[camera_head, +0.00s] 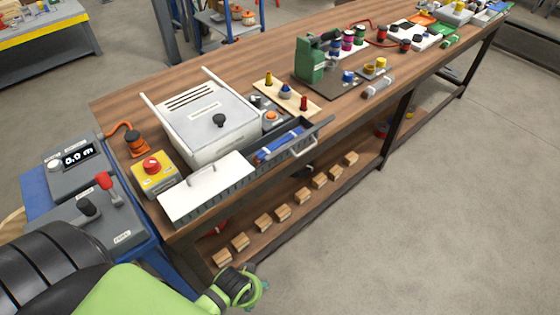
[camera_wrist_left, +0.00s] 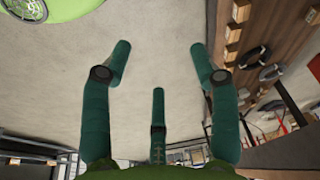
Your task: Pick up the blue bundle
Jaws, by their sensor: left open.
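The blue bundle (camera_head: 280,145) lies in an open grey drawer or tray (camera_head: 258,165) at the front of the bench, in the head view. It sits beside the white box with the sloped lid, and the drawer has a handle at its right end. My left gripper (camera_head: 258,291) is low in front of the bench, well below and apart from the bundle. In the left wrist view my left gripper (camera_wrist_left: 158,65) has its green fingers spread open with nothing between them, over bare floor. The bundle cannot be made out in that view. My right gripper is not in view.
The wooden bench (camera_head: 240,62) carries a white box (camera_head: 205,115), a yellow emergency-stop box (camera_head: 153,172) and a green pump stand (camera_head: 310,60). Several wooden blocks (camera_head: 265,223) sit on the lower shelf. A control console (camera_head: 95,200) stands left. Floor right of the bench is clear.

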